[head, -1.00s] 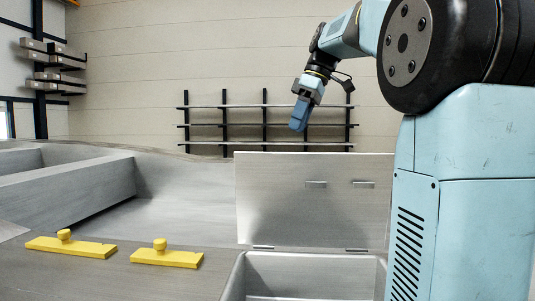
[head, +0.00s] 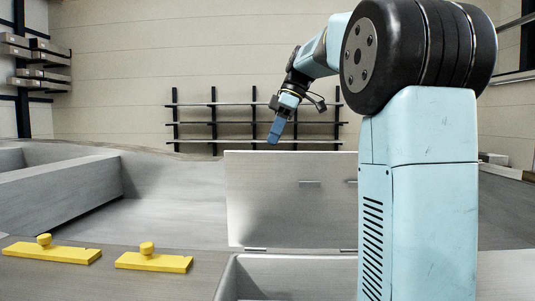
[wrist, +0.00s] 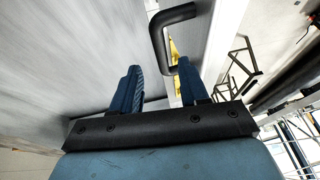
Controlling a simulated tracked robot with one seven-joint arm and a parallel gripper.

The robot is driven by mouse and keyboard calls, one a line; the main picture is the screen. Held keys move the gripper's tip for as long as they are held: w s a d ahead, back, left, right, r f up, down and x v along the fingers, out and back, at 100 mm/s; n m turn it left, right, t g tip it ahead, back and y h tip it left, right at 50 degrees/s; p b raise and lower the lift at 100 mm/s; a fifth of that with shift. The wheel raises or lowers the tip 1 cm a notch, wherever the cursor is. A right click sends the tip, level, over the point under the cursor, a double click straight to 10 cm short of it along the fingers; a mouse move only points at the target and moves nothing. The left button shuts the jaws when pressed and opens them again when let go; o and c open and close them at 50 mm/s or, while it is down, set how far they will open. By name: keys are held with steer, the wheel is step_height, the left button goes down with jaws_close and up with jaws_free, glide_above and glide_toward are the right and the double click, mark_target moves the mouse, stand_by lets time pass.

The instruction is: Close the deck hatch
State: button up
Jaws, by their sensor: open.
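The deck hatch's grey lid (head: 262,200) stands upright, hinged at the back edge of an open grey hatch well (head: 285,278) in the head view. Two small slot-like marks show on its near face. My arm's base hides its right part. My gripper (head: 273,139) is just above the lid's top edge, pointing down, apart from the lid in that view. A black U-shaped handle (wrist: 158,30) is just ahead of the fingertips, on a grey panel.
Two yellow bars with knobs, one at the left (head: 52,253) and one nearer the hatch (head: 153,262), lie on the deck left of the well. A long raised grey box (head: 60,190) is at the left. A wall rack (head: 250,123) stands behind.

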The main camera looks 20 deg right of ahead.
mark_target(268, 152)
steer(key=shift+x, duration=2.6)
jaws_close()
